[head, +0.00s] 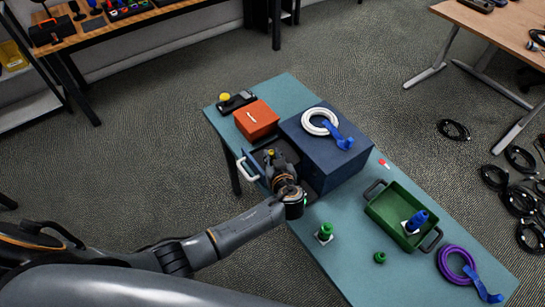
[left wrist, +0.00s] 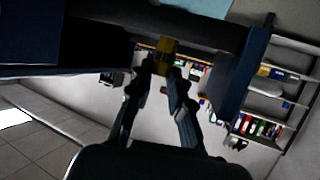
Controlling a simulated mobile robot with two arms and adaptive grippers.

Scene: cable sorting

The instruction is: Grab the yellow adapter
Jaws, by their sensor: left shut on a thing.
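The yellow adapter (left wrist: 166,47) is between the fingertips of my left gripper (left wrist: 163,68) in the left wrist view. My left gripper (head: 271,160) is shut on it. In the head view a small yellow spot of the adapter (head: 270,152) shows at the gripper's tip, over the open drawer of the blue box (head: 343,168). The drawer has a white handle (head: 246,168) on its left end, and my arm hides part of its inside. I cannot tell whether the adapter touches the drawer floor. My right gripper is not in view.
On the teal table (head: 330,248) an orange box (head: 257,119) stands behind the drawer. A white coiled cable with a blue plug (head: 342,141) lies on the blue box. A green tray (head: 386,210), green connectors (head: 325,232) and a purple cable (head: 447,262) are to the right.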

